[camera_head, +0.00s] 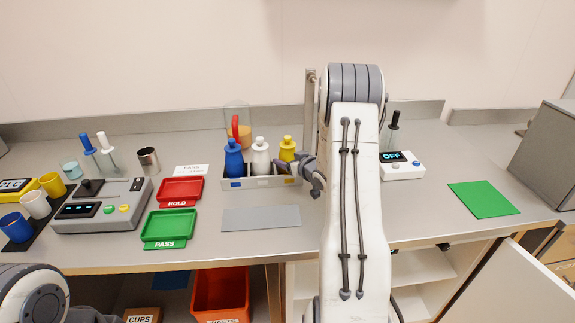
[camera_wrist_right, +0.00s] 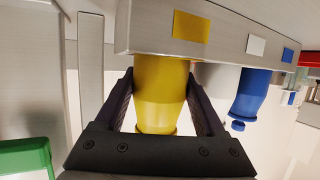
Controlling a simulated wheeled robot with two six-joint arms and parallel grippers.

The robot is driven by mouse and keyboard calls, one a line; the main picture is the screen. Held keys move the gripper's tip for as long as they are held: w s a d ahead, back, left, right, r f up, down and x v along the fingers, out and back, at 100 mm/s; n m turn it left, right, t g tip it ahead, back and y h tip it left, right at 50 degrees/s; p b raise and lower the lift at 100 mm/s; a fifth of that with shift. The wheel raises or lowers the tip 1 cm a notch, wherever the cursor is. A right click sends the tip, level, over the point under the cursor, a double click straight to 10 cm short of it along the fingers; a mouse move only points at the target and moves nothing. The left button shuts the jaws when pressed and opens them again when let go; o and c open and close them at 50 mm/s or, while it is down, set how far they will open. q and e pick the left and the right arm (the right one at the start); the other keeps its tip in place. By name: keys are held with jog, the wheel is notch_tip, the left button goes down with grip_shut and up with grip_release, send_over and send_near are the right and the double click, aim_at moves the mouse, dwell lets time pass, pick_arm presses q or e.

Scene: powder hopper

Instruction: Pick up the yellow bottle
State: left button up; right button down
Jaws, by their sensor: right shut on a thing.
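The yellow bottle (camera_head: 287,145) stands upright at the right end of a grey rack (camera_head: 240,184), beside a white bottle (camera_head: 260,152) and a blue bottle (camera_head: 234,160). My right gripper (camera_head: 293,168) reaches it from the right and is shut on it. In the right wrist view the yellow bottle (camera_wrist_right: 160,92) is between the two dark fingers, and its lower end is hidden behind the rack (camera_wrist_right: 140,28). My left gripper is not in view; only part of my left arm shows at the lower left.
A red HOLD tray (camera_head: 181,178) and a green PASS tray (camera_head: 170,220) lie left of the rack. A grey mat (camera_head: 262,224) lies in front of it. A white box reading OFF (camera_head: 402,172) and a green mat (camera_head: 484,205) are to the right. A post (camera_head: 309,105) stands behind my right arm.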

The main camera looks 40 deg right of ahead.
aim_at(287, 136)
jog(key=shift+r, duration=0.15)
jog(key=shift+r, duration=4.6)
notch_tip(287, 136, up, 2)
jog(key=shift+r+p, duration=0.1)
jog(key=shift+p, duration=0.7)
jog(key=shift+r+p, duration=1.7)
